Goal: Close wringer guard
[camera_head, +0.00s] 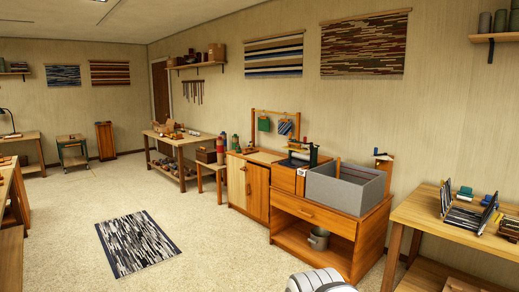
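A small dark green machine (299,157), which looks like the wringer, stands on the wooden cabinet just left of the grey basin. It is small in the view, and I cannot make out its guard or whether that is open or shut. A white rounded part of my own body shows at the bottom edge, well in front of the cabinet. I cannot see my gripper's fingers.
The grey basin (345,192) sits on a wooden stand with a drawer, with a metal bucket (319,238) on its lower shelf. A table (425,216) with racks stands at the right. A striped rug (135,242) lies on the open floor at left.

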